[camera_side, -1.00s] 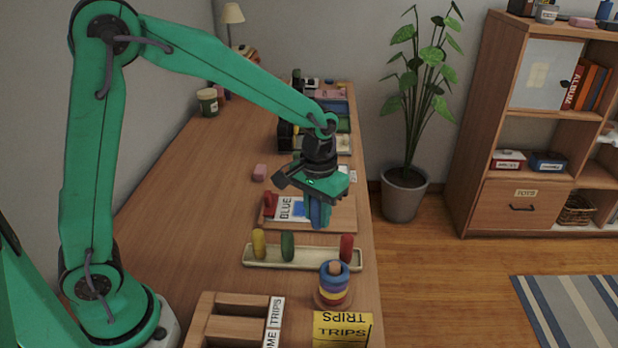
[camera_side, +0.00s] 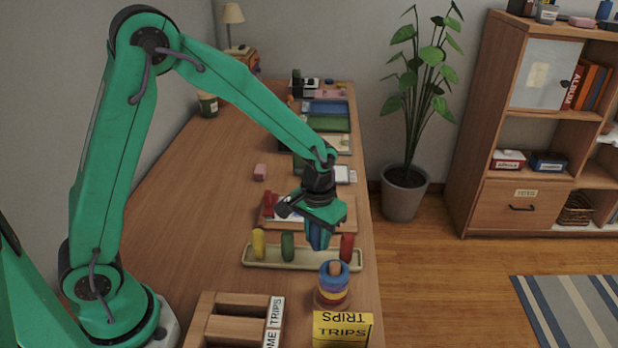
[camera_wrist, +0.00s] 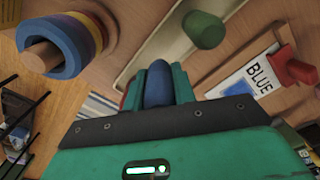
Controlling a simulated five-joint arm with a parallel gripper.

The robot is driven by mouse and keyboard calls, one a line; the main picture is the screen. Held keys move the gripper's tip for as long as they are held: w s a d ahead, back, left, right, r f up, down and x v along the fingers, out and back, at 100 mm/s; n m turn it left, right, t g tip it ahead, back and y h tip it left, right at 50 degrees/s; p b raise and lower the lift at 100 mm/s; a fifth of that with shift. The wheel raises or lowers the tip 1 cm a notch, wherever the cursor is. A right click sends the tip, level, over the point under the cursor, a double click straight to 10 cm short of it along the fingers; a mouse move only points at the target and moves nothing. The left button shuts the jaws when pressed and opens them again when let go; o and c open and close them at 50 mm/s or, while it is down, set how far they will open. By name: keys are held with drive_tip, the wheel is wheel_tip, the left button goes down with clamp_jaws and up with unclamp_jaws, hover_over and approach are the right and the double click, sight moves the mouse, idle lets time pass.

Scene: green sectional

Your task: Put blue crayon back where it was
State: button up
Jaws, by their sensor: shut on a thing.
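My gripper (camera_side: 318,234) is shut on the blue crayon (camera_wrist: 158,84), which shows between the two green fingers in the wrist view. In the side view the fingers hang over the back edge of the cream crayon tray (camera_side: 276,258), between the green crayon (camera_side: 288,246) and the red crayon (camera_side: 347,246). A yellow crayon (camera_side: 259,244) stands at the tray's left end. The gap between the green and red crayons holds no crayon. The blue crayon's lower end is hard to make out, so I cannot tell whether it touches the tray.
Behind the tray is a wooden board (camera_side: 342,214) with a BLUE card (camera_wrist: 245,80) and a red piece (camera_wrist: 296,68). A ring stacker (camera_side: 333,284) stands close in front of the tray. A yellow TRIPS box (camera_side: 342,330) and a wooden organiser (camera_side: 228,318) are nearer.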

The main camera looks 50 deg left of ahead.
sight(317, 246)
drive_tip(key=shift+f, duration=1.75)
drive_tip(key=shift+f, duration=0.2)
drive_tip(key=o, duration=1)
drive_tip(key=shift+r, duration=0.15)
wheel_tip(317, 246, up, 12)
drive_tip(key=shift+f, duration=0.2)
drive_tip(key=shift+r, duration=0.3)
drive_tip(key=shift+s, duration=0.1)
